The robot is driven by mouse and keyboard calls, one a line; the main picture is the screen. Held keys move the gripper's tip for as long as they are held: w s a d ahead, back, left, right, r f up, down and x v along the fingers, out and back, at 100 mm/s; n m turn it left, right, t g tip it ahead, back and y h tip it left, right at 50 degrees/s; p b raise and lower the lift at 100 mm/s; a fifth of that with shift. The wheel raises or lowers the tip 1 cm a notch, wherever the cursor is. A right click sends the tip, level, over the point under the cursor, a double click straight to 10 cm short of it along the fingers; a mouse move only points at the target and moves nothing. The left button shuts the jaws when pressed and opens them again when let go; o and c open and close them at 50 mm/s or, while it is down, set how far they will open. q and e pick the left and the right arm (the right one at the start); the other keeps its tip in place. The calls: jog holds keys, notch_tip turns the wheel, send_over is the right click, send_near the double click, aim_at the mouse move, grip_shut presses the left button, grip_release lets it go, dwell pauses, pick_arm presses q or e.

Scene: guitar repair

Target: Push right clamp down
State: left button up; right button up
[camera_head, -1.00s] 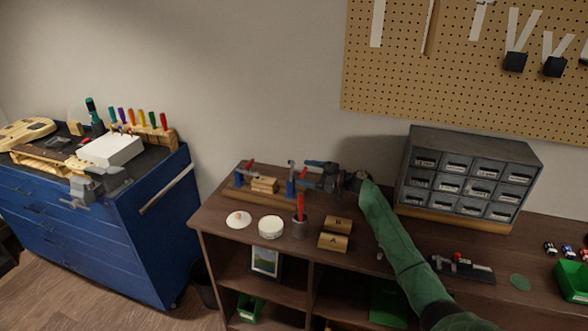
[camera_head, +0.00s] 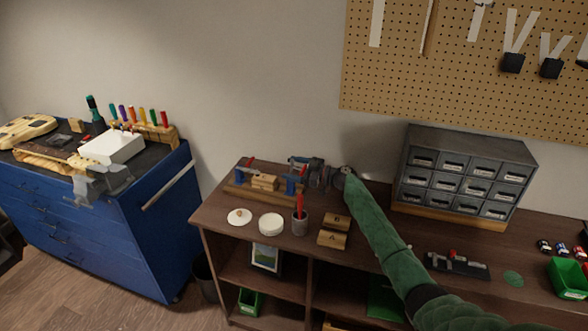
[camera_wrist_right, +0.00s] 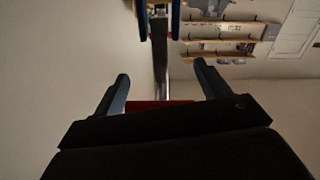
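The clamp fixture has a wooden base (camera_head: 262,199) on the left part of the brown bench, with a wooden block (camera_head: 264,183) in its middle. The left clamp (camera_head: 242,173) has a blue body and a red handle. The right clamp (camera_head: 291,185) has a blue body; its upper part is partly covered by my right gripper (camera_head: 306,165). In the right wrist view, the right gripper's fingers (camera_wrist_right: 162,88) are apart. A metal bar (camera_wrist_right: 160,60) and the clamp's red handle (camera_wrist_right: 160,104) show between them; contact cannot be told. My left gripper is not in view.
In front of the fixture are a white lid (camera_head: 239,217), a round white tin (camera_head: 271,223), a cup (camera_head: 300,226) holding a red tool and wooden blocks (camera_head: 333,233). A grey drawer cabinet (camera_head: 465,170) stands right of my arm. A blue tool chest (camera_head: 100,220) stands left.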

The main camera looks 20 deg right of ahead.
jog(key=c, duration=1.1)
jog(key=shift+o, duration=0.2)
